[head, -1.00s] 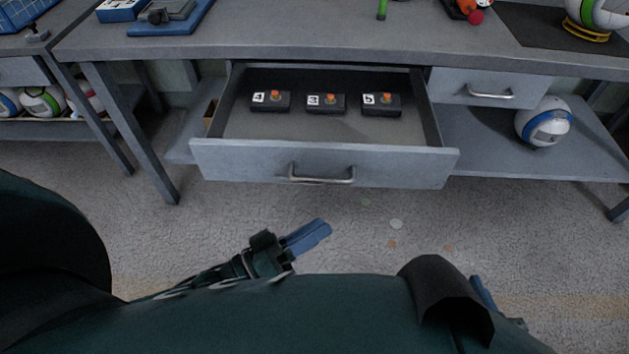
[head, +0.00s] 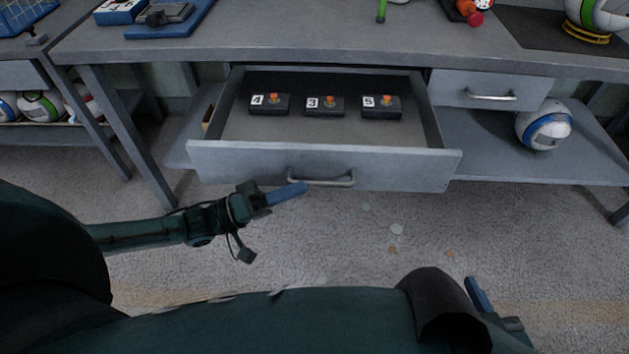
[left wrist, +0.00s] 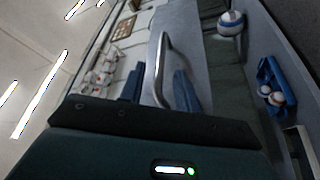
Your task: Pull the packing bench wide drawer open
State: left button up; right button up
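The packing bench wide drawer (head: 240,161) is pulled out below the bench top, with its inside in view. Its metal bar handle (head: 335,182) is on the middle of the drawer front. My left gripper (head: 303,187) is at the left part of this handle. In the left wrist view the handle (left wrist: 161,62) stands between the two open fingers (left wrist: 160,88), with a gap visible beside it. My right gripper (head: 480,295) shows only in part at the lower right; its opening is hidden.
Several black boxes with orange buttons (head: 325,106) lie in the drawer. A narrow closed drawer (head: 455,88) is to the right, above a shelf with a white and blue ball (head: 544,125). The floor (head: 390,225) before the bench is clear.

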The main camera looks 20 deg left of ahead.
aim_at(314, 182)
pick_arm(q)
jog(key=shift+x, duration=2.25)
grip_shut()
jog(key=shift+w+a, duration=0.1)
